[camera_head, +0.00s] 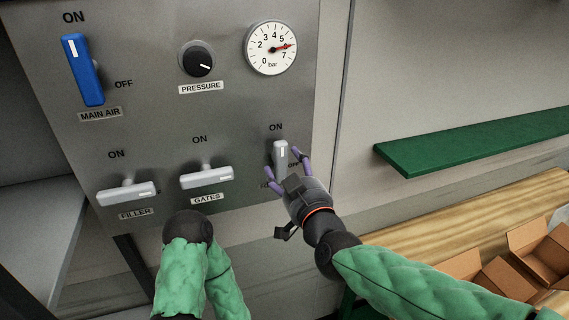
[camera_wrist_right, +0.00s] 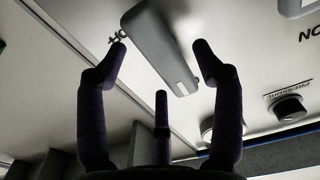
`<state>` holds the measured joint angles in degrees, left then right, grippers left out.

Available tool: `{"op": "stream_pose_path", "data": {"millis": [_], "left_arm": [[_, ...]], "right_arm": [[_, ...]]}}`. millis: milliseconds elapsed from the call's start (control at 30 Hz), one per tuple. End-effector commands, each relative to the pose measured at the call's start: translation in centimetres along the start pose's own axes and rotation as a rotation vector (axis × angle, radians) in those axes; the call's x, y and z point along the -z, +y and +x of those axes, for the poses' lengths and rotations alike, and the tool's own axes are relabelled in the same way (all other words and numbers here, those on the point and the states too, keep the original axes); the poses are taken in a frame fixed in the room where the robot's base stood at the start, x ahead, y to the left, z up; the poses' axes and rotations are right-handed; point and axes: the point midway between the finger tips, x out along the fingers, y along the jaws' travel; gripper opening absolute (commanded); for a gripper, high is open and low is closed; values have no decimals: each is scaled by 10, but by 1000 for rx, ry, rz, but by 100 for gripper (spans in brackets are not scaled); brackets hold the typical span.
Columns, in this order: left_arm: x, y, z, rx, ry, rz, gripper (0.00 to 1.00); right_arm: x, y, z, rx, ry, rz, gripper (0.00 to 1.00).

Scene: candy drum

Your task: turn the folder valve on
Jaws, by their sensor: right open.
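The folder valve's grey handle (camera_head: 281,152) is at the lower right of the metal panel. It stands upright, in line with the ON mark above it. Its name label is mostly hidden behind my right gripper (camera_head: 286,168), which is open at the handle's lower part with a purple finger on either side. In the right wrist view the grey handle (camera_wrist_right: 160,45) lies just beyond and between the spread fingertips (camera_wrist_right: 159,50); I cannot tell whether any finger touches it. My left gripper is not in view; only part of my left arm shows.
The filler handle (camera_head: 127,192) and gates handle (camera_head: 207,178) lie crosswise to the left. The blue main air handle (camera_head: 82,70) points to ON. The gauge (camera_head: 271,48) reads about 6 bar. A green shelf (camera_head: 470,143) and open cardboard boxes (camera_head: 541,250) are at right.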

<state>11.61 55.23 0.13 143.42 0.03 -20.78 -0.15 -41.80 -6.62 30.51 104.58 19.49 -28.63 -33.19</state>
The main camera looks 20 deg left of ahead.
Motion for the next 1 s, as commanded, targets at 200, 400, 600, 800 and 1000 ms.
{"op": "stream_pose_path", "data": {"millis": [200,400,600,800,1000], "left_arm": [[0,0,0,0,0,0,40],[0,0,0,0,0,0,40],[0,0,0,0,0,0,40],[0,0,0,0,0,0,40],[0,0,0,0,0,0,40]], "right_arm": [[1,0,-39,0,3,0,67],[1,0,-69,1,1,0,67],[0,0,-86,1,-1,0,67],[-1,0,-90,0,-1,-1,67],[-1,0,-90,0,-1,-1,67]]}}
